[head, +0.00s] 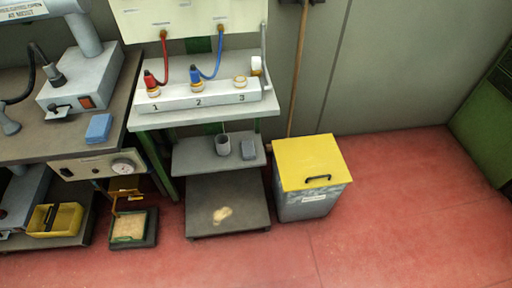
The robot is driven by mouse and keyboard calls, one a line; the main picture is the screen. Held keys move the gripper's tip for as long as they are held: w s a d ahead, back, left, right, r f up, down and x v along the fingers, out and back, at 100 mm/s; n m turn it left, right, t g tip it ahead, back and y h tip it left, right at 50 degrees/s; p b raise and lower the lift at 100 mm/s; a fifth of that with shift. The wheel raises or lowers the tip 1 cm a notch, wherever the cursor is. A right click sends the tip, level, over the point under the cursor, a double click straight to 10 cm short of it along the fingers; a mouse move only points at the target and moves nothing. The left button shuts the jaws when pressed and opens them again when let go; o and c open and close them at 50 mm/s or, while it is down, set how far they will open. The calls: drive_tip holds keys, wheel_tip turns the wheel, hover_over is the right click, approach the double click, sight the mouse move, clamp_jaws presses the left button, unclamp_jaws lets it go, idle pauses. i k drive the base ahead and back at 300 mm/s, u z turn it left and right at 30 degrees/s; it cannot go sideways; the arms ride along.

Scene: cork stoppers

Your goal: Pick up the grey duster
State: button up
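A blue folded cloth or block (98,128) lies on the workbench at the left. My gripper is not in view.
A rack (198,96) with stoppered necks and hoses stands on the stand's top. A grey bin with yellow lid (309,162) stands right of the stand, near a wooden pole (298,70). A yellow crate (66,220) is lower left. Red floor (400,220) is clear at right.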

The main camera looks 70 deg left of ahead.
sight(247, 149)
drive_tip(key=u, duration=0.25)
drive_tip(key=i, duration=0.45)
drive_tip(key=u, duration=0.4)
drive_tip(key=k, duration=0.25)
drive_tip(key=u, duration=2.6)
drive_tip(key=k, duration=0.2)
drive_tip(key=u, duration=1.05)
